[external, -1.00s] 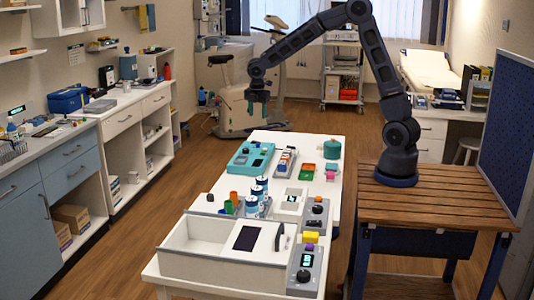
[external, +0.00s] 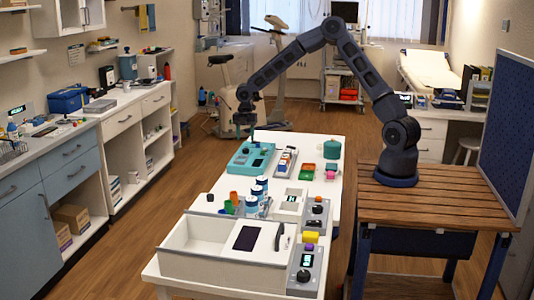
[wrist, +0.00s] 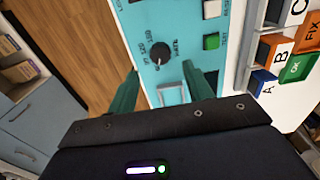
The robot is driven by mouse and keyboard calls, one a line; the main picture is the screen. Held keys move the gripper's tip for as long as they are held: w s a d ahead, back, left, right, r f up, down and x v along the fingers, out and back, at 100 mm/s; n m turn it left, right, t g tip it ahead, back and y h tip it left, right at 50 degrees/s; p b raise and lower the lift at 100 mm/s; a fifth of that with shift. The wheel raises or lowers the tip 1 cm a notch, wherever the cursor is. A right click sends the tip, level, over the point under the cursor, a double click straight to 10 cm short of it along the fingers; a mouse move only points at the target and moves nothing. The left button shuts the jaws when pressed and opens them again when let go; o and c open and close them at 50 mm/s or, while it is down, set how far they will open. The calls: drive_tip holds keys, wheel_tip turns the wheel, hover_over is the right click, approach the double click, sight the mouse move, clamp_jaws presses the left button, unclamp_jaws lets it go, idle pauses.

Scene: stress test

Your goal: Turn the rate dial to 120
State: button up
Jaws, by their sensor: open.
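The rate dial (wrist: 160,50) is a round black knob on a teal panel (wrist: 185,15). The teal panel belongs to the teal device (external: 239,166) at the far left of the white table in the external view. My gripper (external: 246,127) is above that device, pointing down. In the wrist view, my gripper (wrist: 160,70) is open, with its two green fingers either side of the dial's near side. The fingers appear apart from the dial, and nothing is between them.
A green button (wrist: 211,41) is on the panel right of the dial. Lettered blocks, including an orange B block (wrist: 273,52), stand close to the right. Blue-and-white cans (external: 262,184) and a white open box (external: 200,240) are nearer the table's front.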

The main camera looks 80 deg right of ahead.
sight(246, 151)
drive_tip(key=shift+f, duration=3.2)
drive_tip(key=shift+c, duration=0.2)
drive_tip(key=c, duration=0.9)
